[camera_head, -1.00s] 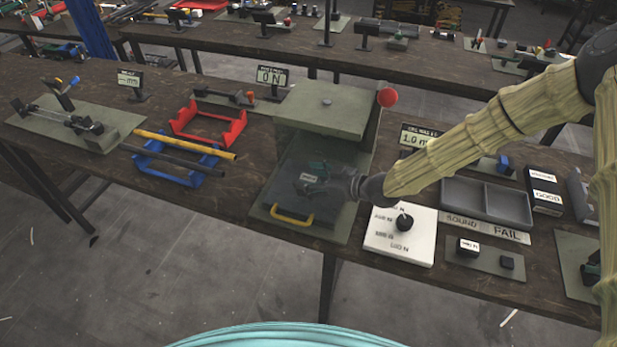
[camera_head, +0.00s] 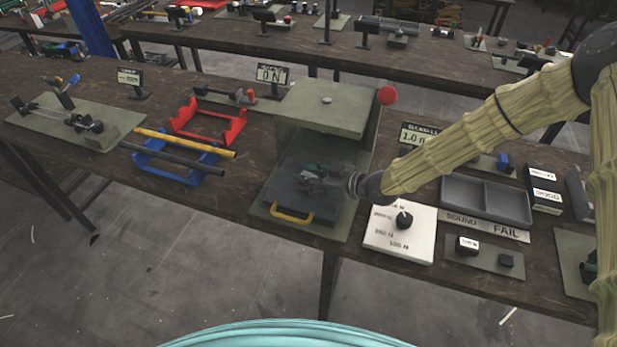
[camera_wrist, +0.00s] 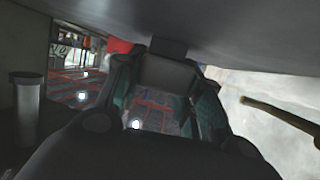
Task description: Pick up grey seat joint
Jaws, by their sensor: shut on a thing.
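My gripper (camera_head: 314,173) reaches from the right into the press (camera_head: 322,108), under its grey-green top plate. Its fingers are shut on a small grey piece, which I take to be the grey seat joint (camera_wrist: 166,74); in the wrist view it sits between the two dark-and-green fingers. In the head view the piece is small and dark, and the fingers partly hide it. The gripper is over the dark press bed (camera_head: 325,210), which has a yellow handle (camera_head: 291,215) at its front. I cannot tell whether the piece touches the bed.
The press top is close above my gripper, and a red ball knob (camera_head: 387,95) is at its upper right. A white dial panel (camera_head: 400,245) and a grey two-part tray (camera_head: 485,202) stand to the right. Blue (camera_head: 180,167) and red (camera_head: 208,122) racks stand left.

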